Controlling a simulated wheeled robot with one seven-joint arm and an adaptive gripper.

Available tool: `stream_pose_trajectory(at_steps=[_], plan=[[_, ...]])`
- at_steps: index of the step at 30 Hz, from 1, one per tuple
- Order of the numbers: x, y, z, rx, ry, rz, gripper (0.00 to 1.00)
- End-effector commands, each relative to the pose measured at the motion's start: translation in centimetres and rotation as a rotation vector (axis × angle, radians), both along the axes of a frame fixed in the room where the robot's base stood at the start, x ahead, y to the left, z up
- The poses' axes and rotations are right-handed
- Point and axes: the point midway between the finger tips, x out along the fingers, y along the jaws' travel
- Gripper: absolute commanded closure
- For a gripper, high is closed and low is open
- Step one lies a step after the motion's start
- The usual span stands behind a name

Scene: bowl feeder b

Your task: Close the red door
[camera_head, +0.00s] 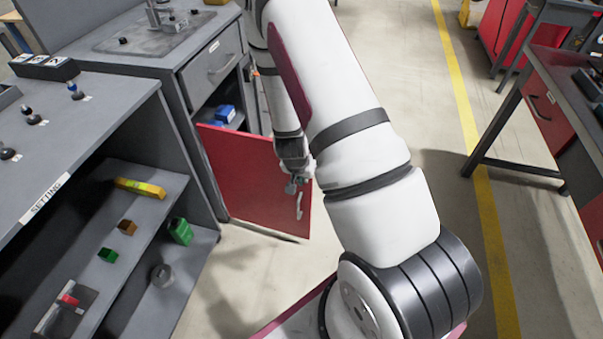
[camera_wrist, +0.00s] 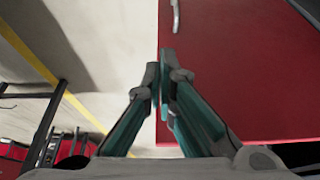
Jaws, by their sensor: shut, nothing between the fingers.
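The red door (camera_head: 246,172) stands open at the front of the grey cabinet. Its open edge points out toward the floor on the right, with a silver handle (camera_head: 299,205) near that edge. In the wrist view the red door (camera_wrist: 245,75) fills the right half, and the handle (camera_wrist: 176,15) is at the top. My gripper (camera_head: 293,184) is shut and empty, in front of the door near its handle edge. In the wrist view my gripper (camera_wrist: 164,68) overlaps the door's edge. I cannot tell whether it touches the door.
The cabinet (camera_head: 205,70) has a drawer above its opening and a blue item (camera_head: 225,113) inside. A grey shelf unit (camera_head: 75,200) with several small parts stands at the left. A workbench (camera_head: 560,95) stands at the right. The floor (camera_head: 440,90) between them is clear.

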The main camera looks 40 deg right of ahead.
Motion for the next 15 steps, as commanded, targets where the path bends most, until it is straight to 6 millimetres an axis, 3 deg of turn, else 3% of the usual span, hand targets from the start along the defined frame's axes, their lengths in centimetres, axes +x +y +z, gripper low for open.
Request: stream_pose_trajectory(at_steps=[5, 15], plan=[[0.7, -1.1, -3.5, 0.001, 0.002, -0.003, 1.00], [2.9, -4.1, -3.2, 0.000, -0.002, -0.001, 1.00]])
